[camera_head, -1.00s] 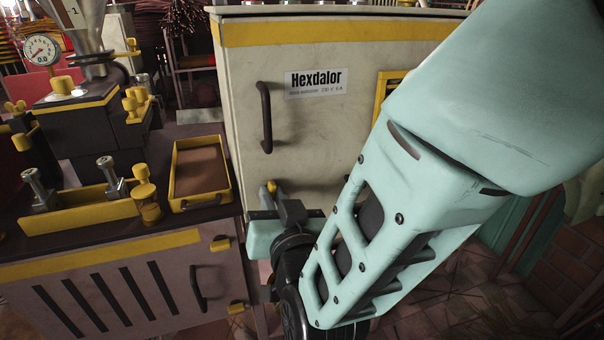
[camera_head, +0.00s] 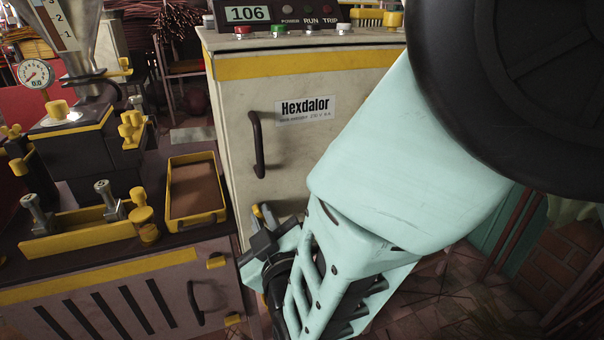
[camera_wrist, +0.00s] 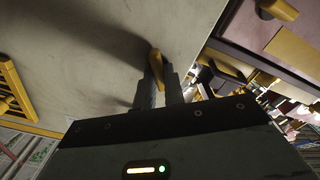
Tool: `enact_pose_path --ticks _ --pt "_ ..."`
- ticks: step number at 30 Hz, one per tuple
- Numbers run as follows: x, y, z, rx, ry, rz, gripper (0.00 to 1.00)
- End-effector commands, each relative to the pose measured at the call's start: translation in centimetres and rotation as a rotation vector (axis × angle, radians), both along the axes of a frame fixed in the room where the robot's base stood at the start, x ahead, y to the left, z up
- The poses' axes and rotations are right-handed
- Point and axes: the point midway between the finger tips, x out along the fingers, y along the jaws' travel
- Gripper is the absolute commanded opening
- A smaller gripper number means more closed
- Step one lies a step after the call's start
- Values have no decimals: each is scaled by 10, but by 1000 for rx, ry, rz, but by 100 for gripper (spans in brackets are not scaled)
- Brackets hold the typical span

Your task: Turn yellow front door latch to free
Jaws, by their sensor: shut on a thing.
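The pale Hexdalor cabinet door (camera_head: 300,155) has a dark vertical handle (camera_head: 257,145) and, low near its left edge, a small yellow latch (camera_head: 257,212). In the wrist view the latch (camera_wrist: 157,64) sits tilted between the fingertips. My gripper (camera_head: 267,219) is at the lower left of the door, its body tilted; in the wrist view my gripper (camera_wrist: 163,80) is shut on the latch. The fingers hide part of the latch. My arm covers the right and lower part of the door.
A control box (camera_head: 290,15) reading 106 sits on the cabinet. On the left, a lower counter carries a yellow-rimmed tray (camera_head: 197,217) and a machine with yellow knobs. Its vented front door has a dark handle (camera_head: 194,303) close to my gripper.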

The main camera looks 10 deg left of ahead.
Motion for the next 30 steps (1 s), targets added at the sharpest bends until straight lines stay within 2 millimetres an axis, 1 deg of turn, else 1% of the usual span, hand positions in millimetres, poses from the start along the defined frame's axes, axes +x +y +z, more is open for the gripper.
enact_pose_path --ticks 9,23,24,26,30 --pt "0 0 -1 -82 -48 0 0" --pt "-1 0 -2 -93 -54 1 0" --pt "-1 0 -2 -93 -54 1 16" --pt "-1 0 -2 -92 -53 1 33" --pt "0 0 -1 -91 -54 0 33"
